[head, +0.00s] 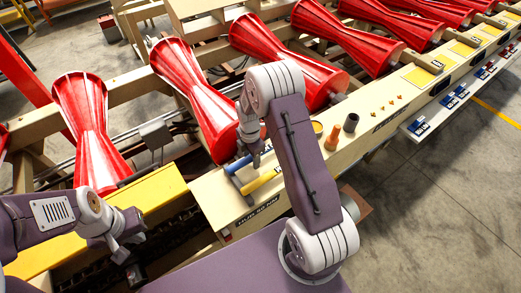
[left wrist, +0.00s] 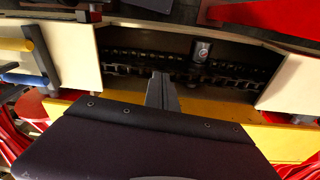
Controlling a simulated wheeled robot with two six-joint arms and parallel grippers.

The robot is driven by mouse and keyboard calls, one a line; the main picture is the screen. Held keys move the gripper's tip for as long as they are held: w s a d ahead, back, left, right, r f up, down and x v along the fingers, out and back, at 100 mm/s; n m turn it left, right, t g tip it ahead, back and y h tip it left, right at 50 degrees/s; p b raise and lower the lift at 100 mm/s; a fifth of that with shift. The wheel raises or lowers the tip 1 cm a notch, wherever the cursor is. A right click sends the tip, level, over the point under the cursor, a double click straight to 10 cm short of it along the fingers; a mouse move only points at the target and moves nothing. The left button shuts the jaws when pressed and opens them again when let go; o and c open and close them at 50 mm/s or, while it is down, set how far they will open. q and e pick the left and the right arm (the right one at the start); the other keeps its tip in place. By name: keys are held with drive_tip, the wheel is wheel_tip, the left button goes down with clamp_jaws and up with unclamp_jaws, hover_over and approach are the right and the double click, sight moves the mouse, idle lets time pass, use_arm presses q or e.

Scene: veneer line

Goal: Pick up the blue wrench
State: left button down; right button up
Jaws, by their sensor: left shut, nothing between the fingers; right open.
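A blue-handled tool (head: 238,165) with a dark head lies on the cream bench top in the head view. It also shows at the left edge of the left wrist view (left wrist: 22,79). I cannot clearly tell whether it is a wrench; its shape looks hammer-like. My right gripper (head: 256,160) points down just beside the blue handle and partly covers this area; it is open, and I see nothing held. My left gripper (head: 132,262) is shut and empty, lower left over the dark chain trough. Its closed fingers show in the left wrist view (left wrist: 161,92).
A yellow-handled tool (head: 262,181) lies close beside the blue one. An orange cone-like piece (head: 332,137) and a dark cup (head: 350,122) stand further right. Red spool-shaped rollers (head: 205,95) line the back. A yellow beam (head: 145,195) lies near my left arm.

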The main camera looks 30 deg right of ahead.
drive_tip(key=shift+s+f, duration=0.2)
drive_tip(key=shift+f, duration=0.05)
drive_tip(key=shift+w+f, duration=0.1)
drive_tip(key=shift+w, duration=0.15)
drive_tip(key=c, duration=1)
drive_tip(key=shift+s, duration=0.1)
clamp_jaws()
